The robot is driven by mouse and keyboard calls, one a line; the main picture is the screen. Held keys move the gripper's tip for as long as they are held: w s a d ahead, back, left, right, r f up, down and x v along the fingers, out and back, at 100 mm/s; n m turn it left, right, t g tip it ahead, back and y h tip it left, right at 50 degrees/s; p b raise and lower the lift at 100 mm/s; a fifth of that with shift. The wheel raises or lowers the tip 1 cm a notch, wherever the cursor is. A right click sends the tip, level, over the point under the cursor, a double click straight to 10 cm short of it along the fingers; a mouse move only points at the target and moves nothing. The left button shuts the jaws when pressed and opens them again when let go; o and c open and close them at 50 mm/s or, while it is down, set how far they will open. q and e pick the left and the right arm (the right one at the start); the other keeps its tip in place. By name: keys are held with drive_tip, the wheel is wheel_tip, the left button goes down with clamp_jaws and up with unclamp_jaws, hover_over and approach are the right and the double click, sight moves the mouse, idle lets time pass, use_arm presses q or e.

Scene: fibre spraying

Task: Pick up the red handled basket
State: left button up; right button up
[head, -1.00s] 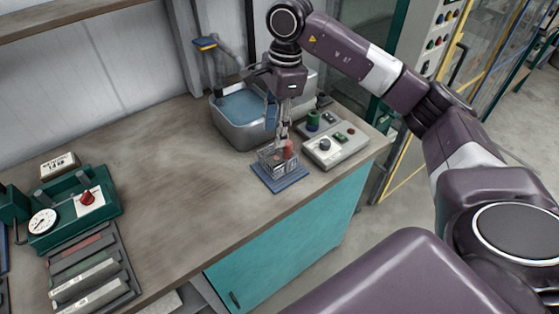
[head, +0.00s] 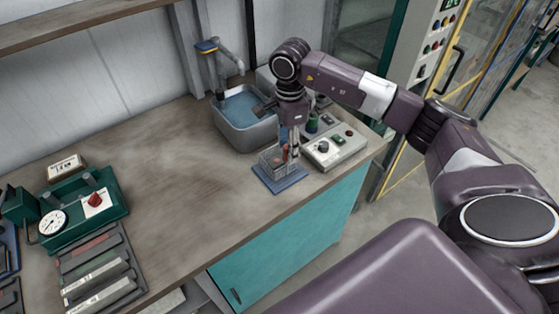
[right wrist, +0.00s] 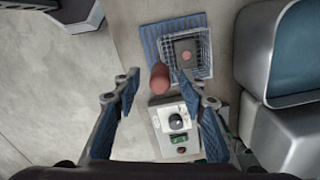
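The small wire basket (head: 271,161) stands on a blue mat (head: 286,183) near the bench's front edge. Its red handle (head: 286,153) is partly hidden behind my fingers in the head view. In the right wrist view the basket (right wrist: 205,66) lies beyond the fingertips, and the red handle (right wrist: 160,78) shows between the two fingers. My right gripper (head: 291,147) is pointed down at the handle side of the basket. Its fingers are apart in the right wrist view (right wrist: 162,84), with no visible contact on the handle. My left gripper is not in view.
A grey control box (head: 335,150) with a knob stands close right of the basket. A metal sink (head: 246,127) with water is behind it. A green gauge unit (head: 85,207) and a tray of bars (head: 98,270) are at left. The middle of the bench (head: 185,185) is clear.

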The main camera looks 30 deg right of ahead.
clamp_jaws()
idle(0.5)
